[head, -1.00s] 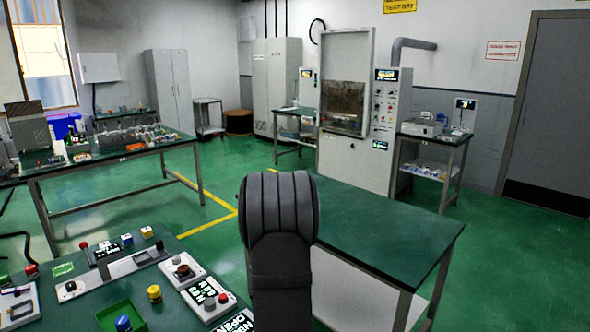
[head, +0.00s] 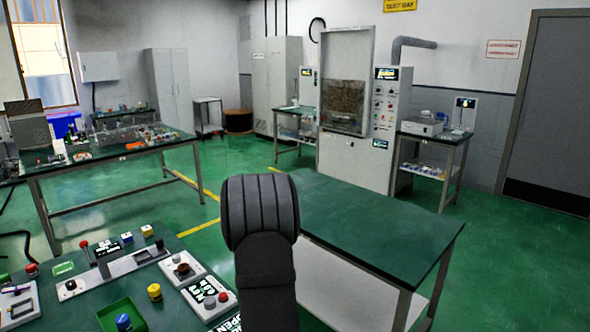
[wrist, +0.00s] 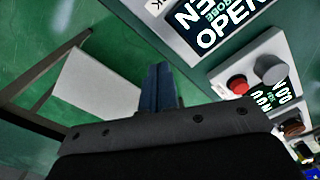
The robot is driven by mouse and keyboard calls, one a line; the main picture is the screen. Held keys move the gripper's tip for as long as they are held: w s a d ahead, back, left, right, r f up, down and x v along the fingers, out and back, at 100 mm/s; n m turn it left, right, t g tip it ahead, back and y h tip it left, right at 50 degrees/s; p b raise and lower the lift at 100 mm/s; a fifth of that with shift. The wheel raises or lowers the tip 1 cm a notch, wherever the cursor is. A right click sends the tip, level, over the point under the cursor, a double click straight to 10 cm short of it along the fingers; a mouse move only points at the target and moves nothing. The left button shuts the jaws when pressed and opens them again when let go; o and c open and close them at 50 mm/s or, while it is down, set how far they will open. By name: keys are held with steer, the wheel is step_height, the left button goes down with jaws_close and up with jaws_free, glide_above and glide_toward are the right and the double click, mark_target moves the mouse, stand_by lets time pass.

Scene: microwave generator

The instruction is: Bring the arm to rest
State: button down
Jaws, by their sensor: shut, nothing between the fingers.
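My arm (head: 262,225) rises in the lower middle of the head view, in front of the gap between the left bench and the right bench. The gripper does not show in the head view. In the wrist view my gripper (wrist: 158,88) is shut with its dark fingers together and nothing between them. It points down past the edge of the green bench top, beside a control box with a red button (wrist: 238,84) and a grey knob (wrist: 269,68).
An empty green-topped bench (head: 385,225) stands at right. A large cabinet machine (head: 345,110) stands behind. Green floor lies open between.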

steer(key=a+r+n, duration=0.1)
steer(key=a, duration=0.6)
steer(key=shift+w+a+r+n, duration=0.15)
steer(key=shift+w+r+n, duration=0.15)
steer(key=shift+r+n, duration=0.1)
